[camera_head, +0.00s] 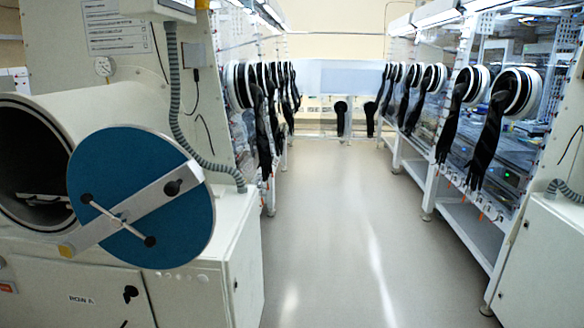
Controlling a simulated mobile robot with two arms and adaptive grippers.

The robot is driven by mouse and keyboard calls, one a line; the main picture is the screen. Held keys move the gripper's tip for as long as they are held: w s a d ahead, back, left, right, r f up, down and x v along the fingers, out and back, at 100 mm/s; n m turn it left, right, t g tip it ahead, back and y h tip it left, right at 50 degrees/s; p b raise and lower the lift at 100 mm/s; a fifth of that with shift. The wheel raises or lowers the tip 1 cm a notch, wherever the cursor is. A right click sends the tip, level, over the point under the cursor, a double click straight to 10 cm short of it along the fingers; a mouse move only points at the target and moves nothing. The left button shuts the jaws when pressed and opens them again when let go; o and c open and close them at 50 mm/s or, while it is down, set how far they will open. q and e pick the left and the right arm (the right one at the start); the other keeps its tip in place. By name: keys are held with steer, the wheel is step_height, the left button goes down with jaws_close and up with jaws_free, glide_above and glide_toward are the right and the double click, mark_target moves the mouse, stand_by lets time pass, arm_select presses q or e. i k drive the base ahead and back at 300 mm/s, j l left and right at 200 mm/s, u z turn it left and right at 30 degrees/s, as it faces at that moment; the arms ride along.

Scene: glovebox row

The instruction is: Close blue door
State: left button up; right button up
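The blue door (128,172) is a round blue disc with a pale rim at the lower left. A metal bar (150,205) runs diagonally across its face, with a dark knob (172,187) near its upper right end. A thin handle with dark ball ends (118,220) crosses the disc's lower left. The door stands open, swung to the right of the round port (35,165), whose dark inside shows a light tray-like piece. The door hides part of the port's right side. Neither gripper is in view.
Cabinet ROW A (75,285) stands below the port. A grey corrugated hose (175,95) hangs behind the door. Gloveboxes with black gloves (487,135) line both sides. The aisle floor (335,230) between them is clear.

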mark_target(141, 170)
steer(key=i+u, duration=0.35)
steer(key=u, duration=0.15)
steer(key=i+l+u, duration=0.15)
steer(key=i+u, duration=0.35)
steer(key=k, duration=0.1)
